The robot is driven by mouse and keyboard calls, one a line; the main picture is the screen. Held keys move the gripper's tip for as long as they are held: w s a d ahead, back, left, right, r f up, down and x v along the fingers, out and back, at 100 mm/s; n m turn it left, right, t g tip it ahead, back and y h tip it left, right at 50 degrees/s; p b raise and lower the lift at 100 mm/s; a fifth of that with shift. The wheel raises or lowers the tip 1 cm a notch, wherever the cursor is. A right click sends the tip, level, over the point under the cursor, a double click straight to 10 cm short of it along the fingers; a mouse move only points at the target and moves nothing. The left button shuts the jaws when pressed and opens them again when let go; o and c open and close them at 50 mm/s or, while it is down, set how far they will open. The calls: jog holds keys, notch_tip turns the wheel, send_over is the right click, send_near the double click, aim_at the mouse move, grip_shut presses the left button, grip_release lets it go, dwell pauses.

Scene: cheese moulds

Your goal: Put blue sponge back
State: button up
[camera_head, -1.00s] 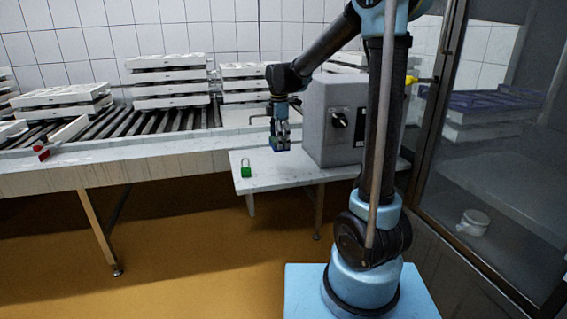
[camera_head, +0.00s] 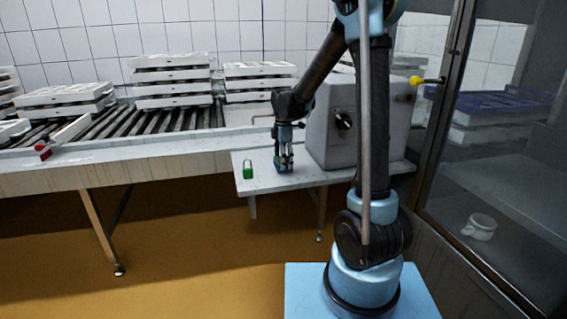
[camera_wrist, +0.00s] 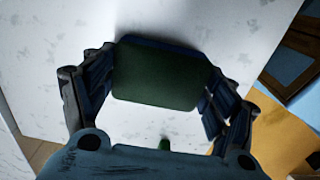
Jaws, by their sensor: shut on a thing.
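The sponge (camera_wrist: 157,75) is between the fingers of my gripper (camera_wrist: 157,85) in the wrist view; its face towards the camera is dark green and its far edge is dark blue. In the head view my gripper (camera_head: 285,163) points down at the small white table, left of the grey box. The sponge (camera_head: 284,169) shows as a small blue patch between the fingertips, at or just above the tabletop; I cannot tell whether it touches.
A green padlock (camera_head: 248,172) stands on the white table (camera_head: 262,183), left of my gripper. The grey box (camera_head: 330,125) with a knob is close on the right. Stacked white moulds (camera_head: 172,88) lie on rollers behind. A red-handled item (camera_head: 43,152) lies far left.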

jog(key=shift+f, duration=0.3)
jog(key=o, duration=1)
jog(key=shift+r, duration=0.1)
notch_tip(320, 180, up, 12)
jog(key=s+d+r+m, duration=0.1)
jog(key=s+d+m, duration=0.4)
jog(key=s+d, duration=0.3)
jog(key=s+d+f+m, duration=0.4)
jog(key=s+m, duration=0.1)
jog(key=s, duration=0.3)
jog(key=s+d+f+m+t, duration=0.1)
jog(key=s+d+f+m, duration=0.3)
jog(key=s, duration=0.4)
jog(key=s+d+f+m+t, duration=0.1)
jog(key=s+d+f+m, duration=0.3)
jog(key=s+m, duration=0.3)
jog(key=shift+s+d+f, duration=0.15)
jog(key=shift+s+d, duration=0.05)
jog(key=shift+d, duration=0.2)
jog(key=shift+s+d+f, duration=0.15)
jog(key=shift+s+d, duration=0.05)
jog(key=shift+d, duration=0.2)
